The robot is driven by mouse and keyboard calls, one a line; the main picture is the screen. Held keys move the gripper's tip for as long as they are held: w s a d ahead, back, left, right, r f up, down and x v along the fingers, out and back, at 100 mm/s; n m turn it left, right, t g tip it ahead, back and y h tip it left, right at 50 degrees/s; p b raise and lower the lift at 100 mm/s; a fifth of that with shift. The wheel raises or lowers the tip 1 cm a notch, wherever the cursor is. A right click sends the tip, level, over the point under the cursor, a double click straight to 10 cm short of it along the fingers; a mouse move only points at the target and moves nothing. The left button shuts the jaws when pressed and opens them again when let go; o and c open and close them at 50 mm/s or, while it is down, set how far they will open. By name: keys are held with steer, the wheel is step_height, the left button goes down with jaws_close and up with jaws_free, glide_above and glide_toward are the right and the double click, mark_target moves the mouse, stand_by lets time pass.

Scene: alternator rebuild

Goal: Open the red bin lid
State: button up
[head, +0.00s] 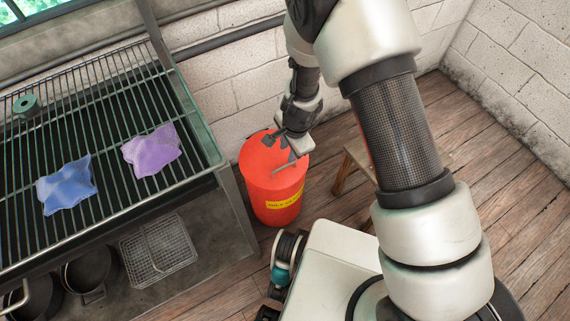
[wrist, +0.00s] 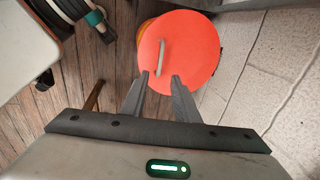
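The red bin (head: 275,205) stands on the floor between the rack and the wall, with a yellow label on its front. Its round red lid (head: 262,158) lies flat on top and appears shut. A light bar handle (head: 284,168) is on the lid; in the wrist view the handle (wrist: 160,58) stands just beyond my fingertips. My gripper (head: 281,147) is over the lid. In the wrist view my gripper (wrist: 160,77) has its two fingers apart with nothing between the tips. I cannot tell whether a fingertip touches the lid or handle.
A metal wire rack (head: 100,125) at left holds a blue cloth (head: 66,184), a purple cloth (head: 152,151) and a green roll (head: 27,105). A wooden stool (head: 352,165) stands right of the bin. White brick walls close off the back. Wooden floor is clear at right.

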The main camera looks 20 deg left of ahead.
mark_target(284, 166)
steer(key=f+b, duration=0.1)
steer(key=f, duration=0.3)
steer(key=w+a+f+b, duration=0.1)
steer(key=f, duration=0.3)
steer(key=a+f+b, duration=0.1)
steer(key=f, duration=0.3)
steer(key=shift+w+f, duration=0.2)
steer(key=shift+w, duration=0.1)
steer(key=shift+d, duration=0.1)
jaws_close()
